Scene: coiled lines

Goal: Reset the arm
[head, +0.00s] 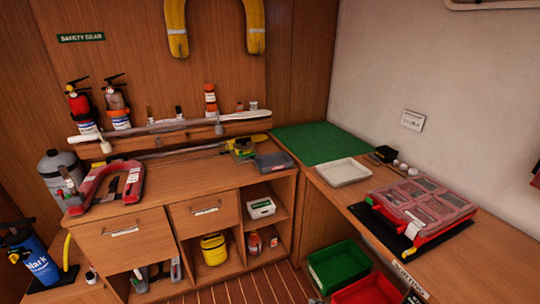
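Neither of my grippers shows in the head view, and no part of my arms can be made out. Whether they hold anything cannot be seen.
A wooden workbench (190,181) carries a red horseshoe-shaped object (92,188) at its left. A green mat (318,143), a white tray (343,172) and a red organizer case (425,207) lie on the right counter. Green (339,266) and red (366,291) bins stand below. A blue cylinder (38,262) stands lower left.

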